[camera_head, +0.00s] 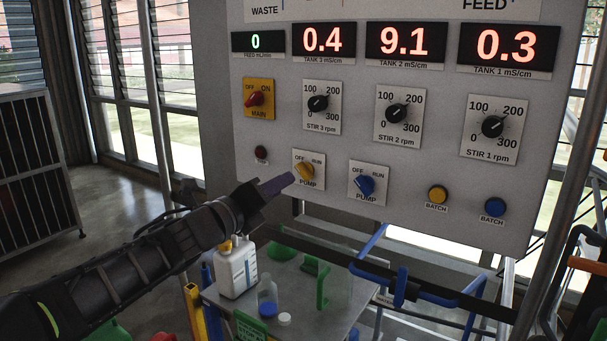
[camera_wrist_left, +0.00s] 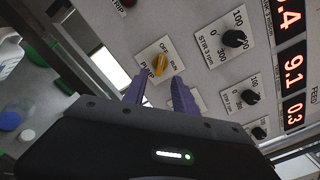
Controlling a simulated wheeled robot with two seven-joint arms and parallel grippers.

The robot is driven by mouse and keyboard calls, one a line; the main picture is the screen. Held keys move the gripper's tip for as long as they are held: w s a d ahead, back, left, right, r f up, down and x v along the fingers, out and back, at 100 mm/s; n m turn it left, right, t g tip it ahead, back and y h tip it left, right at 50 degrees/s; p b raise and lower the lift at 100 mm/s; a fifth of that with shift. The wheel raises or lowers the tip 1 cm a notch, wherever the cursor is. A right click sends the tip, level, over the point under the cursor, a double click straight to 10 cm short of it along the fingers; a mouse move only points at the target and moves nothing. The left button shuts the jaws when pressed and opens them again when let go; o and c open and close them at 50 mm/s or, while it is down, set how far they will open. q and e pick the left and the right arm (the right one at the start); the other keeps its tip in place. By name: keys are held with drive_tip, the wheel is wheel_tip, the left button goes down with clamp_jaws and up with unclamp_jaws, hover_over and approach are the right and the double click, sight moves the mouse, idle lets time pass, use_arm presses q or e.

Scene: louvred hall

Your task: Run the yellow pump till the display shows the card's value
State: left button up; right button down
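The yellow pump knob (camera_head: 305,172) sits on a white plate marked OFF, RUN and PUMP, low on the grey panel. It appears turned toward OFF, and it also shows in the left wrist view (camera_wrist_left: 169,61). The green FEED mL/min display (camera_head: 255,42) reads 0. The red displays read 0.4 for tank 3 (camera_head: 323,39), 9.1 for tank 2 (camera_head: 403,41) and 0.3 for tank 1 (camera_head: 505,46). No value card is readable. My left gripper (camera_head: 289,181) is just short of the yellow knob; its purple fingers (camera_wrist_left: 158,92) are apart and empty. My right gripper is out of view.
A blue pump knob (camera_head: 365,185) is right of the yellow one. The red main switch (camera_head: 255,99), stir dials (camera_head: 397,113) and batch buttons (camera_head: 437,194) share the panel. Below, a bench (camera_head: 310,317) holds a white jug (camera_head: 236,268) and bottles.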

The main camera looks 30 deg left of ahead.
sight(301, 174)
use_arm(q)
drive_tip(key=shift+w+a+b, duration=0.1)
drive_tip(key=shift+w+b, duration=0.7)
drive_tip(key=shift+w, duration=3.4)
drive_tip(key=shift+c, duration=0.5)
clamp_jaws()
